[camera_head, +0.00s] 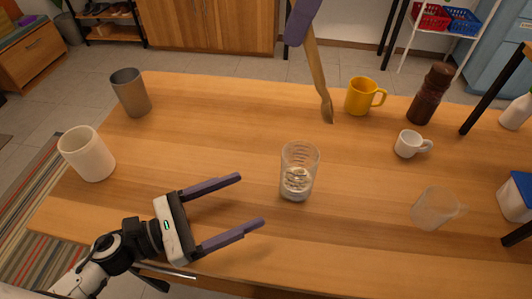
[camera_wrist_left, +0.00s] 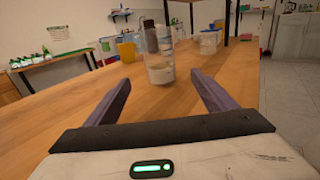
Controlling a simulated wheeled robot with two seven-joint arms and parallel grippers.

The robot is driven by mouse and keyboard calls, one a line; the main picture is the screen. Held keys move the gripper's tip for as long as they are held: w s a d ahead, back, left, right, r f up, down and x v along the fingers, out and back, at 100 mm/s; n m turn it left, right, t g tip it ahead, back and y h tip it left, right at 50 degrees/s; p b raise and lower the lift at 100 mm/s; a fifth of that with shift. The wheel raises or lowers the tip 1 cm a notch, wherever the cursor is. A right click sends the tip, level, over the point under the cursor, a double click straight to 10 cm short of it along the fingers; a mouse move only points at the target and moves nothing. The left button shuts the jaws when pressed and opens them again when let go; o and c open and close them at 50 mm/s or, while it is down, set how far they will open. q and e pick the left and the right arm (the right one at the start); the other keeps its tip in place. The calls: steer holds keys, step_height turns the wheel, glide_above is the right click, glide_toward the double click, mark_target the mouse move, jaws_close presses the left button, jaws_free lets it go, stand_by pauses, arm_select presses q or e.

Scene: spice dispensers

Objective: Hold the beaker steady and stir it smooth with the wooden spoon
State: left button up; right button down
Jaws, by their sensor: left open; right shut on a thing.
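The glass beaker (camera_head: 299,172) stands upright on the wooden table with a pale lumpy mass at its bottom. It also shows in the left wrist view (camera_wrist_left: 159,63), ahead of the fingers. My left gripper (camera_head: 252,202) is open and empty, low over the table, its fingers pointing toward the beaker but apart from it. The wooden spoon (camera_head: 317,72) hangs tilted above the table's far side, its tip down and up and right of the beaker in the head view. My right gripper (camera_head: 304,12) is shut on the spoon at the top edge, mostly out of frame.
A yellow mug (camera_head: 361,97), brown pepper mill (camera_head: 430,94), small white cup (camera_head: 409,144) and clear jug (camera_head: 433,208) stand to the right. A grey tumbler (camera_head: 131,93) and white cup (camera_head: 87,154) stand left. The table around the beaker is clear.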

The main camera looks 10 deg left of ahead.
mark_target(282, 183)
arm_select(q)
steer(key=x, duration=1.1)
steer(key=shift+w+d, duration=0.2)
steer(key=shift+d, duration=0.05)
steer(key=c, duration=1.3)
